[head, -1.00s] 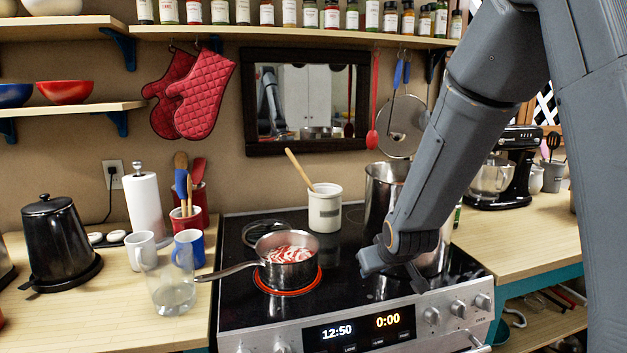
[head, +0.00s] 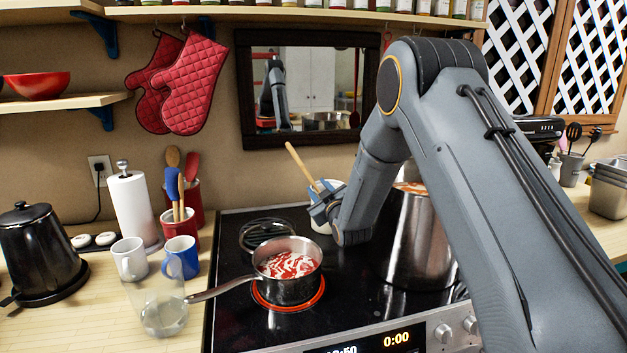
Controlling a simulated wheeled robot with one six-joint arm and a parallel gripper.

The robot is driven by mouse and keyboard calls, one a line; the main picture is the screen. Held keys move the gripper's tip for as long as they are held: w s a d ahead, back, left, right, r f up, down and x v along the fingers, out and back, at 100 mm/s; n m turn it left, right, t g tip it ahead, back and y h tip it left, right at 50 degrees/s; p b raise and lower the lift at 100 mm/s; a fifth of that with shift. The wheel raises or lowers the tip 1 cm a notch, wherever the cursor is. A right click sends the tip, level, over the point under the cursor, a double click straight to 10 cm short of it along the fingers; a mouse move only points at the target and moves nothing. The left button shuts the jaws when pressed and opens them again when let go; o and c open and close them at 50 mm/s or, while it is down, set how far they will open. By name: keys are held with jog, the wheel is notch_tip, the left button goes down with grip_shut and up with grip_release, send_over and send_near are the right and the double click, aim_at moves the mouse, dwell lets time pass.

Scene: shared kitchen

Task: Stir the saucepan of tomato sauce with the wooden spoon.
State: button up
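The saucepan (head: 288,289) stands on the glowing front left burner, its handle pointing left. The tomato sauce (head: 287,264) in it is red with white streaks. The wooden spoon (head: 301,166) leans up and left out of the white crock (head: 320,226) behind the saucepan, its lower end hidden. My gripper (head: 322,203) is at the crock's rim, beside the lower visible part of the spoon handle, and covers much of the crock. Its fingers are small and partly overlapped, so I cannot tell whether they touch the spoon or are closed.
A tall steel pot (head: 418,245) stands right of my gripper, partly behind my arm. A clear glass (head: 163,310), a white mug (head: 131,259) and a blue mug (head: 181,257) stand left of the stove, near the saucepan's handle. The mirror (head: 305,85) hangs behind.

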aim_at(310, 178)
jog(key=p+x, duration=0.2)
jog(key=x, duration=0.7)
jog(key=shift+s, duration=0.1)
grip_shut()
jog(key=shift+r, duration=0.1)
jog(key=shift+r, duration=1.4)
notch_tip(310, 178, up, 14)
jog(key=p, duration=0.3)
dwell(0.4)
jog(key=shift+a, duration=0.1)
